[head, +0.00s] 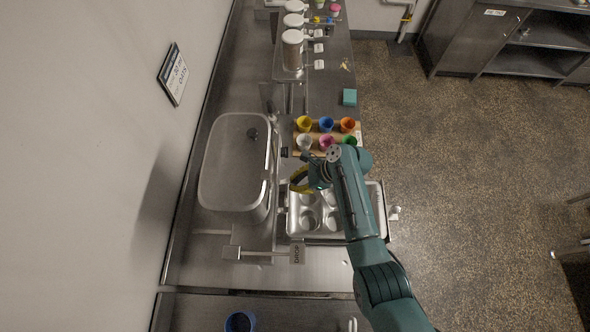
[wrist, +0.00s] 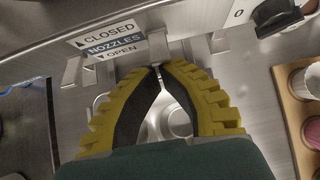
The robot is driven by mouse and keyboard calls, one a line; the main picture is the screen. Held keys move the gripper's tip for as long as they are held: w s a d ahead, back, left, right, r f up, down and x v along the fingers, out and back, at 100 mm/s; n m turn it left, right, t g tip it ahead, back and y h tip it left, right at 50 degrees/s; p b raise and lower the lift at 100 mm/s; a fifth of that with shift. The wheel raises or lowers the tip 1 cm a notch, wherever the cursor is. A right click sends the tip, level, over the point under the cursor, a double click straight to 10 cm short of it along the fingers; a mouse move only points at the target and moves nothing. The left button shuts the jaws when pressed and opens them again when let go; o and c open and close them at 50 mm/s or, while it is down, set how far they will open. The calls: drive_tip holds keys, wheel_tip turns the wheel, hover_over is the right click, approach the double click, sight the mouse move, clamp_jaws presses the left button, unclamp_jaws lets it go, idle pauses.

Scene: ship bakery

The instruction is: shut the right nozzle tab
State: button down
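In the wrist view, a label (wrist: 108,38) reads CLOSED above NOZZLES and OPEN below. Metal tabs hang from the machine's front edge: one at the left (wrist: 72,71), one in the middle (wrist: 158,46) and one further right (wrist: 218,42). Which of them is the right nozzle tab is not marked. My gripper (wrist: 157,70) has yellow-backed fingers with their tips together just below the middle tab's lower end. I cannot tell whether any of the tab is between the tips. In the head view my gripper (head: 297,180) is beside the hopper (head: 236,118), partly hidden by my arm.
A metal muffin tin (head: 300,222) lies below my gripper. A wooden rack (head: 316,129) of colored cups stands just beyond it. A black knob (wrist: 278,17) sticks out at the wrist view's upper right.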

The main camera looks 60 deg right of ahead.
drive_tip(key=f+b, duration=0.1)
drive_tip(key=s+f+b, duration=0.1)
drive_tip(key=f, duration=0.1)
drive_tip(key=f+b, duration=0.1)
drive_tip(key=shift+s+d+f, duration=0.3)
drive_tip(key=shift+d+f, duration=0.05)
drive_tip(key=shift+f, duration=0.05)
drive_tip(key=s+d+r+p, duration=0.1)
drive_tip(key=s+r, duration=0.3)
drive_tip(key=r, duration=0.6)
drive_tip(key=shift+d, duration=0.45)
